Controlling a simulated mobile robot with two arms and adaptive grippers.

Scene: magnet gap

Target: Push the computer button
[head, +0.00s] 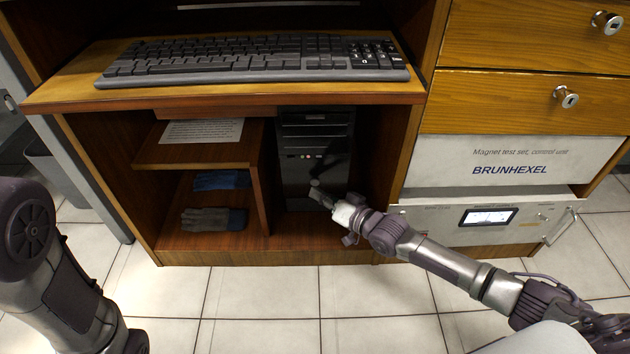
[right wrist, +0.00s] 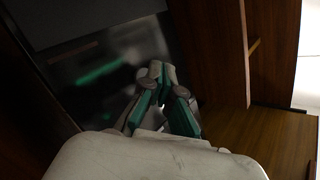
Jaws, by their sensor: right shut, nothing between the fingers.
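The black computer tower (head: 318,130) stands upright in the right compartment of the wooden desk. A row of small light spots crosses its front (head: 305,156); I cannot tell which is the button. My right gripper (head: 316,186) is just in front of the tower's front, lower than those spots; I cannot tell whether it touches. It is shut and empty. In the right wrist view its fingertips (right wrist: 160,69) meet, with the dark tower front (right wrist: 100,65) beyond, showing a blurred green reflection. My left arm shows at the lower left, its gripper out of view.
The keyboard (head: 255,57) lies on the desk shelf (head: 70,95) above the tower. Wooden side walls close in the compartment. Gloves (head: 207,219) and paper (head: 203,131) lie on shelves to the left. Drawers and a control unit (head: 480,225) stand right. The tiled floor in front is clear.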

